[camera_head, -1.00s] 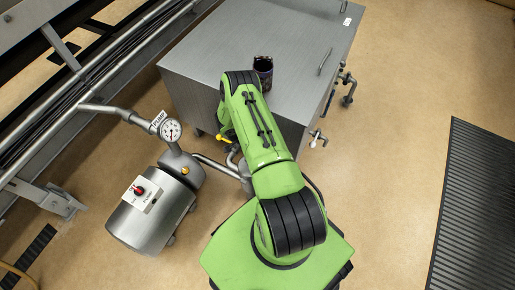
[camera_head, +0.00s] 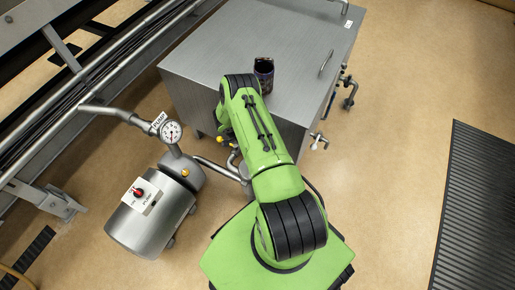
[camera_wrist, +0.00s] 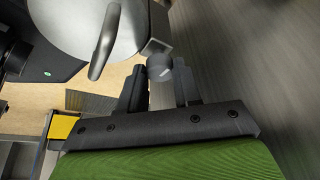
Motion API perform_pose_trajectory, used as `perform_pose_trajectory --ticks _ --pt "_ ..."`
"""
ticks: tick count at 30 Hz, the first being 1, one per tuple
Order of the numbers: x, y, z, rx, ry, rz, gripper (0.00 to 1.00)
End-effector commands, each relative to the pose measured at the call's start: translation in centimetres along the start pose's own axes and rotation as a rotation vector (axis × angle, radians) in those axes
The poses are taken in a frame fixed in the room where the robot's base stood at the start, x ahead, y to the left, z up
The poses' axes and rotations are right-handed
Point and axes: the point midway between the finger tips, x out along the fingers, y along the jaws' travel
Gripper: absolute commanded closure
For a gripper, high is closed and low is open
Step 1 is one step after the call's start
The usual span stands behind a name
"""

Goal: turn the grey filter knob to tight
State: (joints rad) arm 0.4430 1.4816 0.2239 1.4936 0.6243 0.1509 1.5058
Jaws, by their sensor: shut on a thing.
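The grey knob (camera_wrist: 160,70) shows in the wrist view as a rounded dark-grey piece with a small pale mark, under a square metal fitting. My gripper (camera_wrist: 158,82) has one dark finger on each side of it and is shut on it. Between the fingers the knob's lower part is partly hidden, and I cannot read any tight marking.
In the wrist view a curved metal handle (camera_wrist: 105,42) on a rounded grey body is close at left. In the head view a pump (camera_head: 150,215) with a gauge (camera_head: 171,132) stands left of my arm.

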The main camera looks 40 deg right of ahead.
Motion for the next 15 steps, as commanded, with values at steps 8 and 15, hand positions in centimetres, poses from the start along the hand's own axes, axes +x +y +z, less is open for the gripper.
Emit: perform_pose_trajectory --ticks 8,15 --pt "0.02 0.03 0.10 0.000 -0.002 0.000 0.42" --pt "-0.31 0.00 0.04 -0.001 -0.002 0.000 0.42"
